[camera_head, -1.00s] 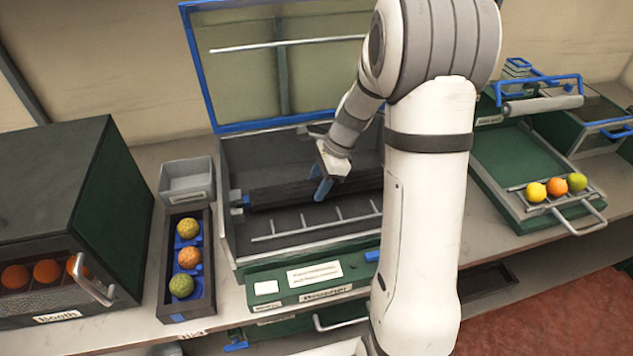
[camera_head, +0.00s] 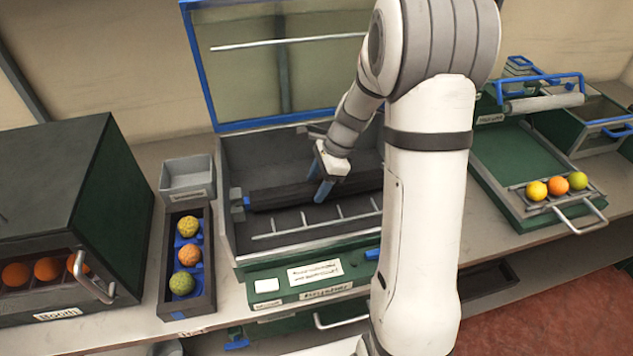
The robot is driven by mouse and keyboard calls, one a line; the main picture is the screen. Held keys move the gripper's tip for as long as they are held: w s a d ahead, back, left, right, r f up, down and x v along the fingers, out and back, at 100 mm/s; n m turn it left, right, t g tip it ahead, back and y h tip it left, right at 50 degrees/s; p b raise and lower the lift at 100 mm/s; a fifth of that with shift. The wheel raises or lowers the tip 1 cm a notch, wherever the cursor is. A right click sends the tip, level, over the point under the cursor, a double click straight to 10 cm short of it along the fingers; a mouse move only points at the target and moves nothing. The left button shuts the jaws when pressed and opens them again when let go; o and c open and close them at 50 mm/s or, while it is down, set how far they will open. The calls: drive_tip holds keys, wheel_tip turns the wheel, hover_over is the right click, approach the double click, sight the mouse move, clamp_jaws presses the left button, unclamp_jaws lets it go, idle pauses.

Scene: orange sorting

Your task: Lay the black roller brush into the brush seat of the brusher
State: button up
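The brusher (camera_head: 232,226) is a dark open box with a green front panel, and its blue-framed lid (camera_head: 207,84) stands raised at the back. The black roller brush (camera_head: 275,198) lies lengthwise across the inside of the brusher, near blue and grey end blocks (camera_head: 238,200) on the left. Its right end is hidden behind my arm. My gripper (camera_head: 318,188) is over the brush, with its two blue fingers apart and pointing down. The brush appears to lie level in the seat, though the contact at its ends is too small to tell.
A rack with slotted rails (camera_head: 310,226) lies in front of the brush. Left are a tray of fruit (camera_head: 205,295), an empty grey bin (camera_head: 188,181) and a dark booth (camera_head: 60,190). Right is a green tray machine (camera_head: 510,165) with three fruits. My arm blocks the brusher's right side.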

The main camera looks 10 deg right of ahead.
drive_tip(key=shift+o, duration=1.4)
drive_tip(key=v, duration=0.7)
drive_tip(key=shift+d, duration=0.1)
drive_tip(key=shift+s+d+r, duration=0.1)
drive_tip(key=shift+r, duration=0.35)
drive_tip(key=s+a+r+n+t+h, duration=0.1)
drive_tip(key=s+r+n+h, duration=0.1)
drive_tip(key=s+n, duration=0.7)
drive_tip(key=s+a+r+n+t+h, duration=0.2)
drive_tip(key=s+r+n, duration=0.2)
drive_tip(key=s+n, duration=0.5)
drive_tip(key=s, duration=0.2)
drive_tip(key=shift+s, duration=0.35)
drive_tip(key=shift+r, duration=0.1)
drive_tip(key=shift+c, duration=0.5)
